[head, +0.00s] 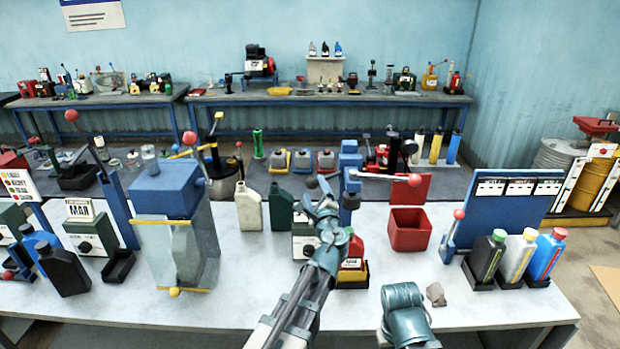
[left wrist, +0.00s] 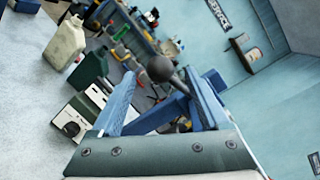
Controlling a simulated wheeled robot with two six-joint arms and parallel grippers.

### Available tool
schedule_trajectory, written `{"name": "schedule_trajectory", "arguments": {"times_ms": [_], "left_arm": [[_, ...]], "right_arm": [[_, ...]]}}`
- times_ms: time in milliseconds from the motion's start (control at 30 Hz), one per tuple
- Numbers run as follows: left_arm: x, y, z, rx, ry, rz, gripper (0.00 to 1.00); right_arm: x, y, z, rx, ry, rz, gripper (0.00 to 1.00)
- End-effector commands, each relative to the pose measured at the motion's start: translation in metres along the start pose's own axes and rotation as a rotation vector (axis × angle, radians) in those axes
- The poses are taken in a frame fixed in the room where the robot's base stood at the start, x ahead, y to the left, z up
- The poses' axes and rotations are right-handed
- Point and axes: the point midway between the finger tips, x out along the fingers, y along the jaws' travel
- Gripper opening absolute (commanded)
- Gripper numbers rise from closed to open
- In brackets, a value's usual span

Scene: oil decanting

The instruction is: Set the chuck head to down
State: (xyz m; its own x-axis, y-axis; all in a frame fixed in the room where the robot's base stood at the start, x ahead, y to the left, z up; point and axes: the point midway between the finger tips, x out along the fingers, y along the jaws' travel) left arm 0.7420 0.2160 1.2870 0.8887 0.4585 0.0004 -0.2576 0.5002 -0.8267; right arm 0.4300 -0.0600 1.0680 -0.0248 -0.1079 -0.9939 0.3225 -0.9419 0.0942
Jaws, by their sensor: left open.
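A blue stand (head: 350,170) at the middle of the table carries a side lever with a red ball (head: 414,180) and a black ball knob (head: 312,182). I take it for the chuck head's stand; the chuck itself is hidden or too small to tell. A red bottle (head: 352,262) stands in a black holder below it, partly behind my left arm. My left gripper (head: 322,202) is open just in front of the stand, close to the black knob. In the left wrist view the black knob (left wrist: 159,68) shows beyond and between the fingers; contact cannot be told.
A red bin (head: 409,230) and a rack of capped bottles (head: 520,258) stand to the right. A cream jug (head: 248,207), a green jug (head: 281,207) and a large blue-topped machine (head: 168,190) stand to the left. The front table strip between machine and arm is clear.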

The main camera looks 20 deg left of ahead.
Motion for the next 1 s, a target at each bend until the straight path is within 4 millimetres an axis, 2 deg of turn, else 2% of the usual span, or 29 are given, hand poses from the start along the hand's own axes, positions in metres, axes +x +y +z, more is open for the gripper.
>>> {"name": "schedule_trajectory", "arguments": {"times_ms": [33, 100, 400, 600, 867, 1000], "left_arm": [[0.015, -0.001, -0.002, 0.000, -0.001, 0.001, 0.79], [0.028, -0.001, -0.001, -0.001, -0.002, 0.002, 0.79], [0.068, -0.001, -0.001, -0.001, 0.000, 0.000, 0.79], [0.075, 0.000, 0.000, -0.001, 0.000, 0.000, 0.79], [0.075, 0.000, 0.000, -0.001, 0.000, 0.000, 0.79], [0.075, 0.000, 0.000, -0.001, 0.000, 0.000, 0.55]], "right_arm": [[0.000, 0.000, 0.000, 0.000, 0.000, 0.000, 0.50], [0.000, 0.000, 0.000, 0.000, 0.000, 0.000, 0.50], [0.000, 0.000, 0.000, 0.000, 0.000, 0.000, 0.50], [0.000, 0.000, 0.000, 0.000, 0.000, 0.000, 0.50], [0.000, 0.000, 0.000, 0.000, 0.000, 0.000, 0.50], [0.000, 0.000, 0.000, 0.000, 0.000, 0.000, 0.50]]}}
